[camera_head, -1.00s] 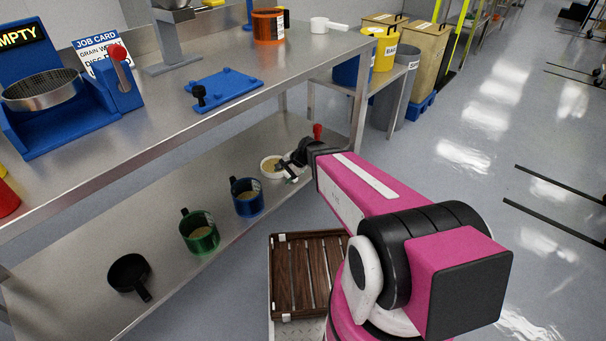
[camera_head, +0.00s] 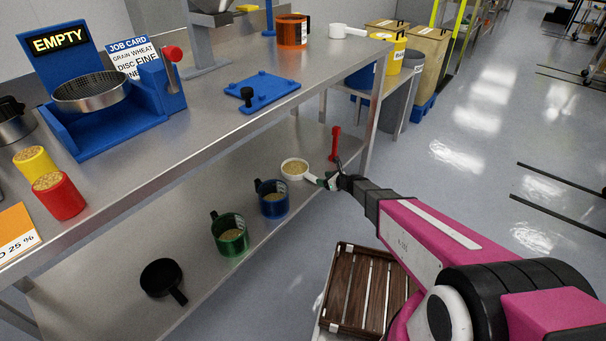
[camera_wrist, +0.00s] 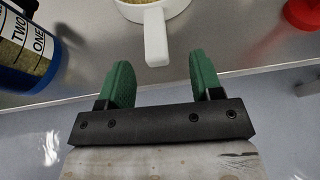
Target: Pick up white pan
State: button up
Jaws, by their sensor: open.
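A white pan (camera_head: 294,169) holding grainy tan contents stands on the lower shelf, near its right end. Its white handle points toward my gripper (camera_head: 326,181). In the wrist view the pan's white handle (camera_wrist: 156,40) comes down from the top, its end between the tips of the green fingers of my gripper (camera_wrist: 160,72). The fingers are apart on either side of the handle end, and a gap shows on each side. Most of the pan is cut off at the top. Another white handled vessel (camera_head: 345,31) stands on the upper tabletop.
A blue mug (camera_head: 272,205), a green mug (camera_head: 230,243) and a black pan (camera_head: 160,277) stand left along the lower shelf (camera_head: 110,318). A red object (camera_head: 335,143) is close behind my gripper. The tabletop edge (camera_head: 200,150) overhangs the shelf.

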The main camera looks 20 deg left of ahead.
aim_at(313, 177)
jog(key=x, duration=0.7)
jog(key=shift+s+a, duration=0.1)
jog(key=shift+a, duration=0.35)
grip_shut()
